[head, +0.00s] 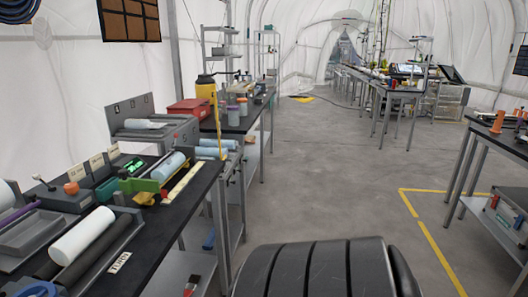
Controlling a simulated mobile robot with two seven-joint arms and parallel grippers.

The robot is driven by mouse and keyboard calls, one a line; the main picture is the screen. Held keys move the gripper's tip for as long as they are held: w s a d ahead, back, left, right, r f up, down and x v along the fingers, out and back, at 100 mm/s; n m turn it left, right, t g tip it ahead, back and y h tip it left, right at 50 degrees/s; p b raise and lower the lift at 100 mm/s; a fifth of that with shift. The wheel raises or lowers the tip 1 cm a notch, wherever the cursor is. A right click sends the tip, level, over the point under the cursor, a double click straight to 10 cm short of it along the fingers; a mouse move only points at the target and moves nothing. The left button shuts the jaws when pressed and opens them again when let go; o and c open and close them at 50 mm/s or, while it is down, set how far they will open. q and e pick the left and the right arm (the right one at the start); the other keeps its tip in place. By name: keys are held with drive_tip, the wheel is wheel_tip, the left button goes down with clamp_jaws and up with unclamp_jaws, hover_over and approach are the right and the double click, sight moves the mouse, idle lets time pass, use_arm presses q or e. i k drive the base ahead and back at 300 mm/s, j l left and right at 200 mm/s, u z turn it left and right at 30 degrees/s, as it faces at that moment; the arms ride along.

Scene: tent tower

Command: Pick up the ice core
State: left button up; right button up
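Several pale cylinders that look like ice cores lie on the left bench; I cannot tell which one the task means. A white cylinder (82,235) lies in a dark cradle near the front. A pale blue cylinder (168,166) lies in a green holder (140,184) farther back. Another pale cylinder (145,124) lies on a grey box (150,137) behind it. A white cylinder (5,197) is cut off at the left edge. Neither of my grippers is in view.
The black left bench (183,214) also carries a yellow ruler-like strip (181,184) and an orange knob (71,188). Behind it, another bench bears a red case (188,111) and jars. The grey floor (335,190) is open, with a yellow line (440,257) at the right.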

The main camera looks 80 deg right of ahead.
sight(206, 151)
drive_tip(key=z, duration=2.1)
drive_tip(key=u, duration=3.6)
drive_tip(key=z, duration=3.6)
